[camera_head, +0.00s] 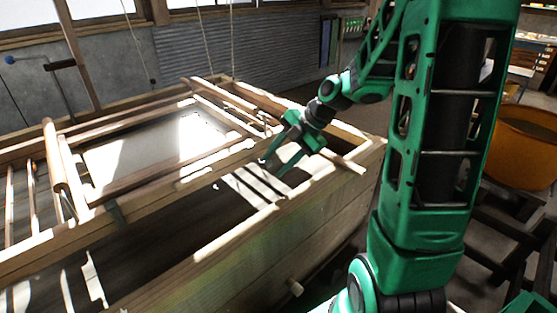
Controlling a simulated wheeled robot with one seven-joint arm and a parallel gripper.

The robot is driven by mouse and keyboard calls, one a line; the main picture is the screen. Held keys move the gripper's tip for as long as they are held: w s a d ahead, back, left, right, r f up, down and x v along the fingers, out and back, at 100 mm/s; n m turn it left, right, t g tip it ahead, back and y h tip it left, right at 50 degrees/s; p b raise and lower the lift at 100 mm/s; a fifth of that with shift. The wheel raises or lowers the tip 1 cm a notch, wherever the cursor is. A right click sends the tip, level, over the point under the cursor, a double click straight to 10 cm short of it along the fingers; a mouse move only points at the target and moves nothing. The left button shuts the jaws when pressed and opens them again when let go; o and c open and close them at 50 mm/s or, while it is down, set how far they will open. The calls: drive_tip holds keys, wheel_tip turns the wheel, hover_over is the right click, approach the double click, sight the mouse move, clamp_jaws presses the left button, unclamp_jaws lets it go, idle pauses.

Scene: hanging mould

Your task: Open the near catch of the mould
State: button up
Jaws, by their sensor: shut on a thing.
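The mould (155,152) is a pale screen in a wooden frame with rails and handles. It lies level across a long wooden vat (262,222), with bright sun patches on it. My gripper (275,168) reaches down from the right to the near right corner of the mould's frame. Its green fingers are closed on a small part there, at the place of the near catch. The catch itself is too small and too covered by the fingers to make out. A dark band (115,213) shows on the near rail further left.
Thin cords (203,45) hang down behind the mould. The vat's near wall and right end stand close below my arm. An orange tub (523,145) on a dark wooden stand is at the right. Open floor shows beyond the vat's right end.

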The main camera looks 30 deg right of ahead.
drive_tip(key=shift+s+a+f, duration=0.15)
drive_tip(key=shift+s+f, duration=0.05)
drive_tip(key=shift+f, duration=0.15)
drive_tip(key=v, duration=1.1)
drive_tip(key=shift+w+r, duration=0.25)
drive_tip(key=shift+w, duration=0.05)
